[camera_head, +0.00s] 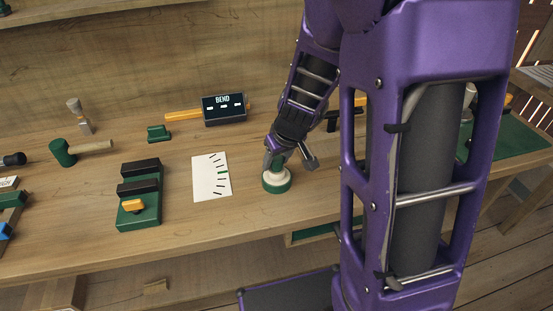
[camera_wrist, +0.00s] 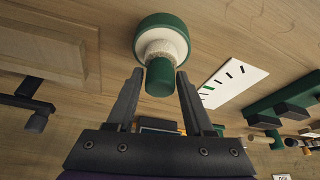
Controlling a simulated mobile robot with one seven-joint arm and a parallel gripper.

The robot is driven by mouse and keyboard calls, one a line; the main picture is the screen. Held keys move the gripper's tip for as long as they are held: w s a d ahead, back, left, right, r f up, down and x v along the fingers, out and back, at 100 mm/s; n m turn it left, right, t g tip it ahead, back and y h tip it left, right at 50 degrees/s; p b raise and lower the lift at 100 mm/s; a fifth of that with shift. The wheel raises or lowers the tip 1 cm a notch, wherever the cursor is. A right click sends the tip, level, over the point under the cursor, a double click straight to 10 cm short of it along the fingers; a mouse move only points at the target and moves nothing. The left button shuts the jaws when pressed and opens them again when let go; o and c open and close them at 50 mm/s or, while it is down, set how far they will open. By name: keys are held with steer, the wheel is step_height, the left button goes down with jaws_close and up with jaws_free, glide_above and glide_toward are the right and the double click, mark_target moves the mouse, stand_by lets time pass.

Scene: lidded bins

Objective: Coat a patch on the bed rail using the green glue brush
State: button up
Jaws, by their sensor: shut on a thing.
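A round pot (camera_head: 277,180) with a green base and a white upper part stands on the bench. In the wrist view the pot (camera_wrist: 161,28) is at the top, with a rough pale ring that may be bristles around the foot of a short green handle (camera_wrist: 160,78). This handle looks like the green glue brush, upright in the pot. My gripper (camera_head: 277,160) is directly over the pot. In the wrist view my gripper's fingers (camera_wrist: 159,76) are shut on the green handle from both sides. I cannot tell which thing is the bed rail.
Left of the pot lie a white card (camera_head: 211,177) with tick marks and a green fixture (camera_head: 139,218) with black bars and a yellow piece. Behind are a dark display (camera_head: 224,109), a small green block (camera_head: 158,133) and a green-headed mallet (camera_head: 63,152). My arm hides part of the right side.

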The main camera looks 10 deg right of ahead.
steer(key=shift+r+p, duration=2.75)
steer(key=shift+r, duration=0.75)
